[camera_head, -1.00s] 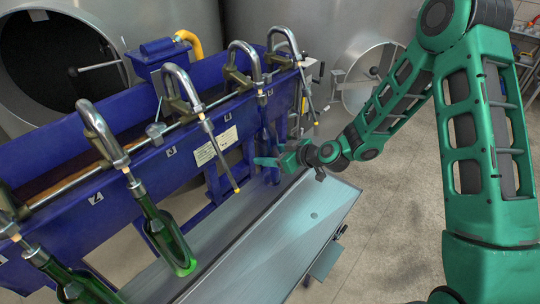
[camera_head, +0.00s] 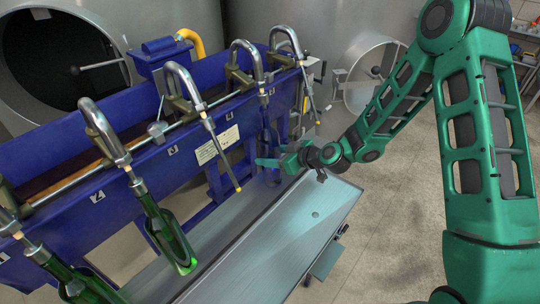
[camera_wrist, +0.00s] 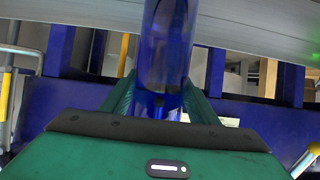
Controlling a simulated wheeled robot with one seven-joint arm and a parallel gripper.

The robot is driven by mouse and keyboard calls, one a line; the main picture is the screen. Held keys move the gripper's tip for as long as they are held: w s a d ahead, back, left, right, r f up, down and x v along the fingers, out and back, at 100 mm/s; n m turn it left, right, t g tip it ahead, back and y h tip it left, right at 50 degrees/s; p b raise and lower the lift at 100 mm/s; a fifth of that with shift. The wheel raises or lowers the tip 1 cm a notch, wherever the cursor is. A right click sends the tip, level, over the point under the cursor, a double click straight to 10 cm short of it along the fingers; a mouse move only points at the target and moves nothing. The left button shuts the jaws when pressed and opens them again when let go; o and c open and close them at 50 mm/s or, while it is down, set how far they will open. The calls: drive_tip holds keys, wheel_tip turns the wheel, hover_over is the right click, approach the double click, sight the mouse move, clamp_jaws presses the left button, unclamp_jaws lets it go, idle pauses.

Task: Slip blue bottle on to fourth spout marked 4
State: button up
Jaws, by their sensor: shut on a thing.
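The blue bottle (camera_head: 267,132) is upright below the fourth spout (camera_head: 246,62), partly lost against the blue machine in the head view. Its neck is in line with the spout's tube; I cannot tell how far the tube is inside it. My gripper (camera_head: 268,162) is shut on the bottle low on its body. In the wrist view the blue bottle (camera_wrist: 168,45) stands between the two green fingers of my gripper (camera_wrist: 160,100). The number 4 mark is not readable.
A green bottle (camera_head: 172,242) hangs on the second spout (camera_head: 100,130), and another green bottle (camera_head: 85,287) is at lower left. The third spout (camera_head: 182,85) holds no bottle. A metal tray (camera_head: 290,235) lies below the spouts. Open floor lies to the right.

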drive_tip(key=shift+f, duration=0.5)
idle(0.3)
drive_tip(key=o, duration=1.5)
drive_tip(key=shift+d+f, duration=0.1)
drive_tip(key=shift+s, duration=0.1)
